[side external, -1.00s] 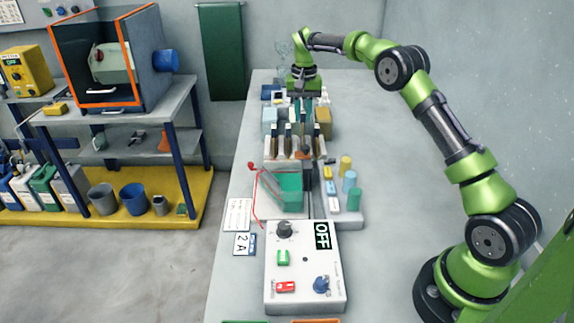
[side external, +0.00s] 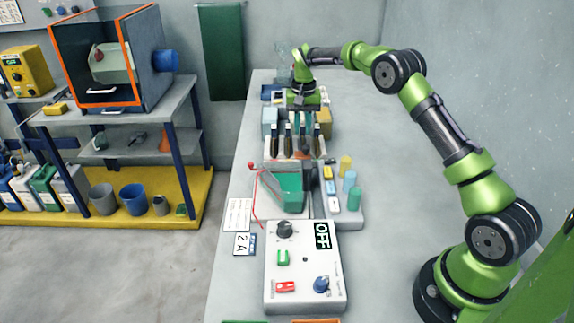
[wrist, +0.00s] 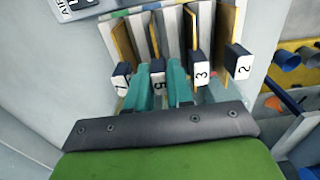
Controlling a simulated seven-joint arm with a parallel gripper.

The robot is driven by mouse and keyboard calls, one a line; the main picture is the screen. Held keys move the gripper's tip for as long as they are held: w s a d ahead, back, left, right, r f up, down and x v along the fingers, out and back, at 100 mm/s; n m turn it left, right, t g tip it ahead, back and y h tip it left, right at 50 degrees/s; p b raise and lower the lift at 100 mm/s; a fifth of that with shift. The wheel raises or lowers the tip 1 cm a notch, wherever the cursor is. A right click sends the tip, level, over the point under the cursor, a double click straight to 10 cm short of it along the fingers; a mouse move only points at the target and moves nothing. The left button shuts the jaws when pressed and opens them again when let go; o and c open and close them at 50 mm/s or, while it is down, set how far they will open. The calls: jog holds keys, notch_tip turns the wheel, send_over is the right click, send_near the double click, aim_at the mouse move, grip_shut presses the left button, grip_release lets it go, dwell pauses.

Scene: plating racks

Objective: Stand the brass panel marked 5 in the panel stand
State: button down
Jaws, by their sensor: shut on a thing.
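The brass panel marked 5 (wrist: 158,84) has a dark tab with a white label, and my gripper (wrist: 160,84) is shut on this tab, with one teal finger on each side. The panel stands among other panels in a pale slotted holder; its lower part is hidden. Tabs marked 3 (wrist: 201,73) and 2 (wrist: 240,66) are to its right, and one reading 7 or 1 (wrist: 121,80) is to its left. In the side view my gripper (side external: 304,118) is low over the row of panels (side external: 289,140). I cannot tell how deep panel 5 sits.
In front are a green tank (side external: 288,190) with a red wire, a tray of coloured pieces (side external: 350,213) and a white control box (side external: 305,275) showing OFF. The bench is clear on the right.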

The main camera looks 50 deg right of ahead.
jog(key=shift+f, duration=0.15)
jog(key=c, duration=0.9)
grip_release()
notch_tip(320, 180, up, 12)
jog(key=shift+r, duration=0.1)
